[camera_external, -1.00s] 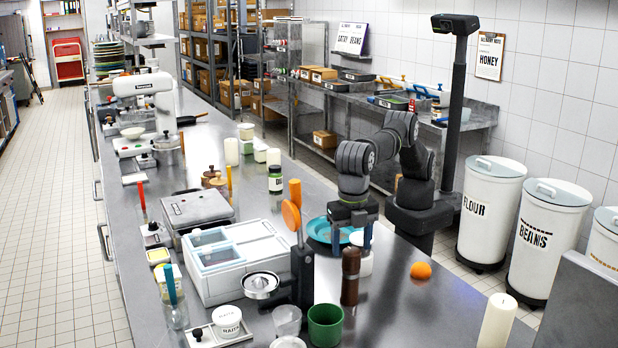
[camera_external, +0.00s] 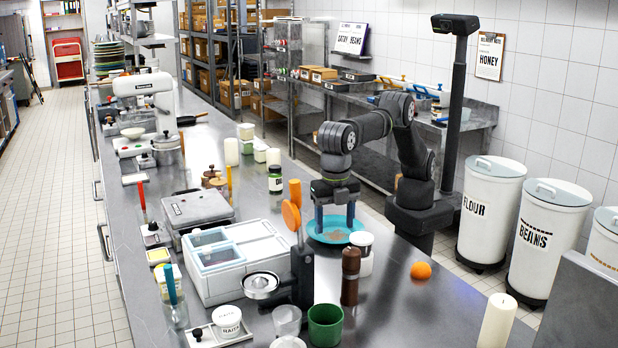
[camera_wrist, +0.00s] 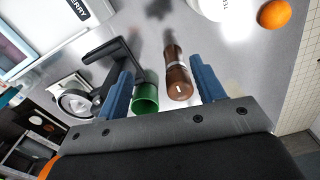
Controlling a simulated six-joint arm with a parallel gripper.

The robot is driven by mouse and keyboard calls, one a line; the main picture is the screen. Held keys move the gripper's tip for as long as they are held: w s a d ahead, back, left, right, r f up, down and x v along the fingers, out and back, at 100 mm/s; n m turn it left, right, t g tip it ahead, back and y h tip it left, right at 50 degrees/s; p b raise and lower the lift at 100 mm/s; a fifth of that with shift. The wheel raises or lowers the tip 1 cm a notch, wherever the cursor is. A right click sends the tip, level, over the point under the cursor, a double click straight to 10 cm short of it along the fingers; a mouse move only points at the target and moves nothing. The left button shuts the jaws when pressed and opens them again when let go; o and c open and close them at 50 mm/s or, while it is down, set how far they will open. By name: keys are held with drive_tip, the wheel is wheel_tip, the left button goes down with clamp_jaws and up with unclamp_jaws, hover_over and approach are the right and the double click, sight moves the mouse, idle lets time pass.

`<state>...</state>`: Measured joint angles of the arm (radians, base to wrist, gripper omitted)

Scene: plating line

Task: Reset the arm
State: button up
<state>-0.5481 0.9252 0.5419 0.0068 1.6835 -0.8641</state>
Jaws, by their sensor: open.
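My gripper (camera_external: 334,219) is open and empty, pointing down just above the blue plate (camera_external: 343,239) in the external view. Some brown bits lie on the plate. In the wrist view the two blue fingers (camera_wrist: 163,90) stand apart. Beyond the gap show the green cup (camera_wrist: 146,98) and the brown pepper mill (camera_wrist: 178,75); neither is between the fingertips in the external view. The white jar (camera_external: 362,256) stands just right of the plate, close to the gripper.
The pepper mill (camera_external: 350,277), the black press with an orange handle (camera_external: 302,265) and the white ingredient box (camera_external: 237,262) stand in front and left of the gripper. An orange (camera_external: 420,271) lies to the right. The steel counter behind the plate is fairly clear.

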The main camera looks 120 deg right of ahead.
drive_tip(key=d+r, duration=0.3)
drive_tip(key=d, duration=0.2)
drive_tip(key=s+d+n, duration=0.1)
drive_tip(key=s+d, duration=0.6)
drive_tip(key=s, duration=0.4)
drive_tip(key=s+d, duration=0.6)
drive_tip(key=s, duration=0.5)
drive_tip(key=s+a+f, duration=0.2)
drive_tip(key=a+f, duration=0.3)
drive_tip(key=a, duration=0.2)
drive_tip(key=shift+a+f, duration=0.25)
drive_tip(key=shift+a, duration=0.1)
drive_tip(key=d+r, duration=0.5)
drive_tip(key=d, duration=0.3)
drive_tip(key=w+a+r, duration=0.2)
drive_tip(key=w+a, duration=0.2)
drive_tip(key=w, duration=0.4)
drive_tip(key=shift+w, duration=0.25)
